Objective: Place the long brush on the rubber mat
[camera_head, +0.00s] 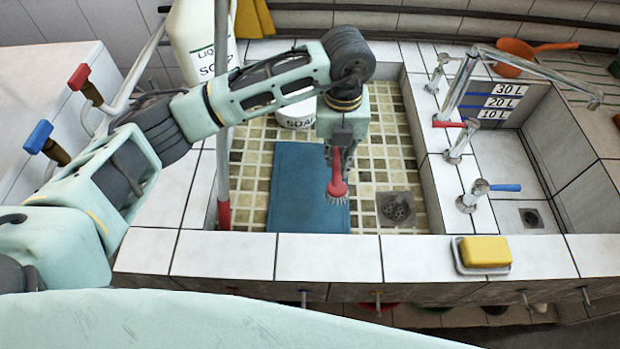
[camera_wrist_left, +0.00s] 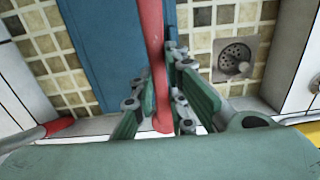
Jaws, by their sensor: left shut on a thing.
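The long brush (camera_head: 337,183) is red with pale bristles at its near end in the head view. Its red handle (camera_wrist_left: 155,35) runs between the fingers in the left wrist view. My left gripper (camera_head: 341,146) is shut on it, and the fingers also show in the left wrist view (camera_wrist_left: 160,102). The blue rubber mat (camera_head: 290,185) lies flat on the tiled basin floor. The brush appears over the mat's right part; whether it touches cannot be told. The mat also shows in the left wrist view (camera_wrist_left: 105,45). My right gripper is out of view.
A square drain (camera_head: 397,207) lies right of the mat. A round soap tub (camera_head: 296,114) stands behind it, and a pale pole with a red end (camera_head: 224,214) is at its left. Taps (camera_head: 462,138) and a yellow sponge (camera_head: 485,251) are on the right ledges. The mat's left part is clear.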

